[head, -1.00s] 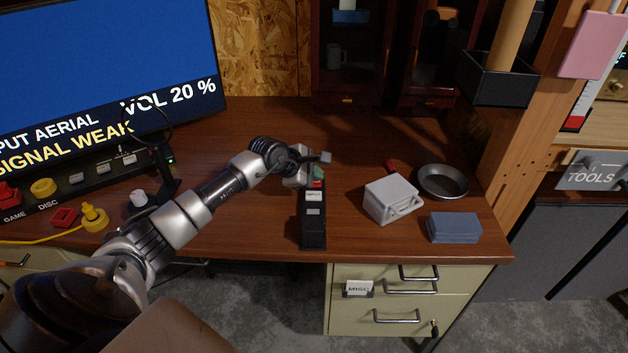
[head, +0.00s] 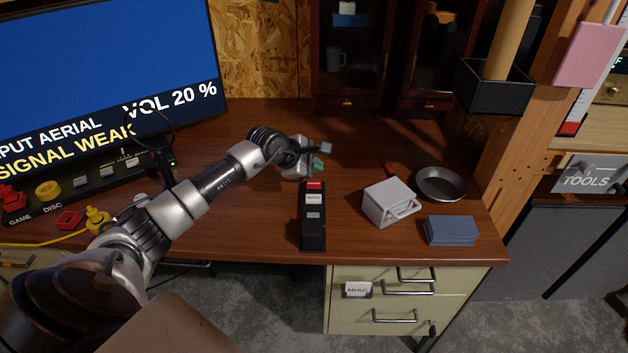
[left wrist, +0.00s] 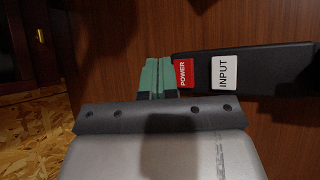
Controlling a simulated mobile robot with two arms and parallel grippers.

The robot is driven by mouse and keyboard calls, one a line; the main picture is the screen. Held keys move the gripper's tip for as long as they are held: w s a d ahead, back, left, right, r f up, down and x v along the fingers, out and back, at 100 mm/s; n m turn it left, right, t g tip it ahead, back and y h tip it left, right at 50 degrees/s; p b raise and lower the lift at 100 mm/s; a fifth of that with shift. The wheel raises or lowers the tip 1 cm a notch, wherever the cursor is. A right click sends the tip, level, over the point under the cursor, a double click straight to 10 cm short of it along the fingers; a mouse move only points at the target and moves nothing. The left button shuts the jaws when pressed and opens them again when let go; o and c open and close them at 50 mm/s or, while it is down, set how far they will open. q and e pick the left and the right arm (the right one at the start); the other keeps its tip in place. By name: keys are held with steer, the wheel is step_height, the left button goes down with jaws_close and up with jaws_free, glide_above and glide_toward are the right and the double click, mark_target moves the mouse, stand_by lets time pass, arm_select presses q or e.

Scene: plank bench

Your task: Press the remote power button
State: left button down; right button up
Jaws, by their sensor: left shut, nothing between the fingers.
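The black remote (head: 313,232) lies on the desk. Its red POWER button (head: 314,185) is at the far end, with a white INPUT button (head: 313,199) and a grey button nearer. My left gripper (head: 318,163) is shut and empty, with green fingertips just beyond the far end of the remote. In the left wrist view the shut fingers (left wrist: 158,76) are beside the red POWER button (left wrist: 184,74); whether they touch the remote I cannot tell. The screen (head: 100,60) is lit blue and reads "SIGNAL WEAK" and "VOL 20 %". My right gripper is not in view.
Right of the remote stand a white box with a handle (head: 388,203), a metal bowl (head: 441,183) and a blue-grey stack (head: 452,229). A console with coloured buttons (head: 80,190) is at the left. The desk between remote and white box is clear.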

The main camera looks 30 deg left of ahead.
arm_select(q)
steer(key=shift+r+p, duration=0.6)
steer(key=shift+r, duration=0.85)
steer(key=shift+f, duration=0.1)
